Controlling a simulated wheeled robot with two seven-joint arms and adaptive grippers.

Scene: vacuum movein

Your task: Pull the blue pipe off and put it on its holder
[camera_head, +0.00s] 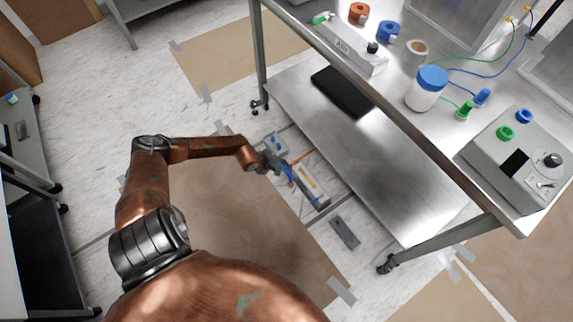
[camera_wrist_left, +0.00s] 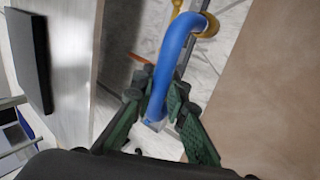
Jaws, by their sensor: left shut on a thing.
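The blue pipe (camera_wrist_left: 180,42) is a bent, smooth tube. In the left wrist view it runs up from between my fingers and curves right, down to a brass-coloured ring (camera_wrist_left: 210,28); whether it is seated in the ring is unclear. My left gripper (camera_wrist_left: 160,95) is shut on the pipe's near part, with green finger pads on both sides. In the head view my left gripper (camera_head: 275,164) is low by the floor, and the pipe (camera_head: 289,173) shows as a thin blue line beside a pale unit (camera_head: 311,184). I cannot identify the holder. My right gripper is out of view.
A small box with a blue top (camera_head: 276,143) and a dark grey block (camera_head: 344,232) lie on the floor nearby. A metal workbench (camera_head: 408,110) with a lower shelf (camera_head: 385,170) stands just right of the gripper. Brown floor covering (camera_head: 240,215) is clear in front.

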